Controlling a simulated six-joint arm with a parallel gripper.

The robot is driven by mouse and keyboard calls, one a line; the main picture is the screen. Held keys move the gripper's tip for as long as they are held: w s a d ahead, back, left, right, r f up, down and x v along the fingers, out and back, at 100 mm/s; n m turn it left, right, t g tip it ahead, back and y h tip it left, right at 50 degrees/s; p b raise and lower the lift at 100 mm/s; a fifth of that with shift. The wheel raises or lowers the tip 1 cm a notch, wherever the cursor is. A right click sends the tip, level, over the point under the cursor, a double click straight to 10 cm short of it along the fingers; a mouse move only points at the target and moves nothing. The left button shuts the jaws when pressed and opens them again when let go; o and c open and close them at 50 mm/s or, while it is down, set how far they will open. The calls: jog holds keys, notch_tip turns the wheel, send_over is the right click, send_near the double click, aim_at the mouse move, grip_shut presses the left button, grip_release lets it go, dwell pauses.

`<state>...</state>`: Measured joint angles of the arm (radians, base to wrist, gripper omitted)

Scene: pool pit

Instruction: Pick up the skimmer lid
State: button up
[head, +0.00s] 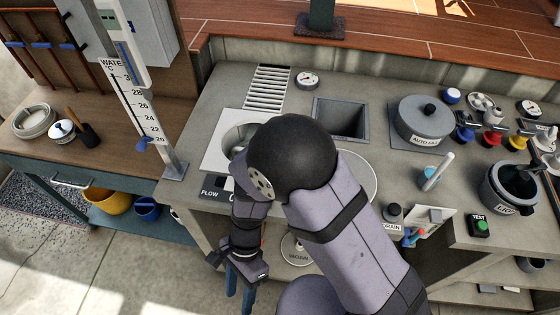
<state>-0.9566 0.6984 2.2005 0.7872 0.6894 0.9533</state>
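A pale round disc (366,176) with a white rim lies on the grey counter, largely hidden behind my arm; it may be the skimmer lid, but I cannot read a label on it. To its left, a white square plate (222,143) surrounds a round opening (238,135), partly covered by my arm. My gripper (240,292) hangs low at the counter's front, left of the disc and apart from it. Its two blue fingers point down with a gap between them, and nothing shows in the gap.
A square pit (342,119) and a slatted grate (268,88) sit at the back. A grey lidded pot (424,122) stands right, near colored valves and a dark pot (508,190). A VACUUM-labelled disc (297,251) is below.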

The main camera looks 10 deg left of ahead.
jog(key=w+d+r+n+t+p, duration=0.25)
jog(key=w+r+n+p, duration=0.45)
jog(key=r, duration=0.5)
jog(key=w+d+r+t, duration=0.1)
jog(key=w+d+r, duration=0.1)
jog(key=w+d, duration=0.1)
jog(key=w+d+r+n+t, duration=0.1)
jog(key=w+d+r, duration=0.1)
jog(key=w, duration=0.4)
jog(key=w+d+r+t+y+b, duration=0.1)
jog(key=w+d, duration=0.2)
jog(key=w, duration=0.2)
jog(key=shift+w+d+r+n+t, duration=0.15)
jog(key=shift+d+r+n+t, duration=0.2)
jog(key=shift+r+n, duration=0.05)
jog(key=shift+w+d+r+n+t+h, duration=0.15)
jog(key=shift+w+d+r+n+t, duration=0.25)
jog(key=shift+w+d, duration=1.05)
jog(key=shift+w+d+r+n+t+h, duration=0.2)
jog(key=shift+w+d+r+t, duration=0.4)
jog(key=shift+w+d, duration=0.85)
jog(key=shift+w+d+r+n+t+h, duration=0.15)
jog(key=shift+w+d+r+n+t, duration=0.25)
jog(key=shift+w+d, duration=1.05)
jog(key=shift+s+d, duration=0.4)
jog(key=shift+s, duration=0.05)
jog(key=shift+f, duration=0.1)
jog(key=shift+f, duration=0.7)
jog(key=shift+p+x, duration=0.55)
jog(key=shift+x, duration=1.25)
